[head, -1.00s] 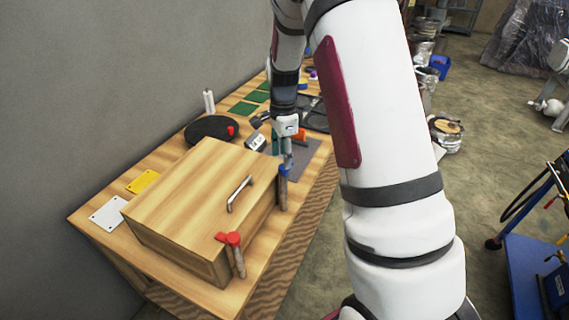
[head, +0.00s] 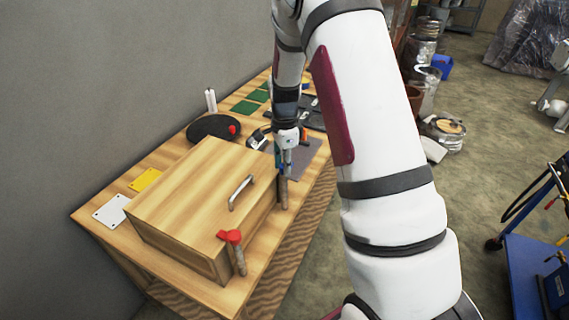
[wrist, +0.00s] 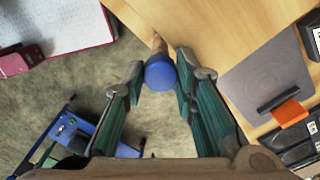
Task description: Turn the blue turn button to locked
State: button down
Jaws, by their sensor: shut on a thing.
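The blue turn button (wrist: 160,74) shows in the wrist view as a round blue knob at the top of a wooden post (wrist: 158,42). My gripper (wrist: 161,80) is shut on it, with a green-padded finger on each side. In the head view my gripper (head: 283,160) reaches down onto the button at the right corner of the wooden box (head: 190,195), and mostly hides it. The post (head: 283,193) stands upright beside the box. I cannot tell the button's turn angle.
A red turn button (head: 230,237) sits on a second post at the box's front corner. The lid has a metal handle (head: 241,192). A black disc (head: 213,128) and yellow (head: 145,180) and white (head: 112,211) plates lie near the wall. A grey mat (head: 305,157) lies behind my gripper.

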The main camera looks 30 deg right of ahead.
jog(key=n, duration=0.4)
jog(key=shift+w+n+b, duration=0.1)
jog(key=shift+n+b, duration=0.3)
jog(key=n, duration=0.9)
jog(key=shift+n, duration=2.2)
jog(key=c, duration=1.3)
grip_release()
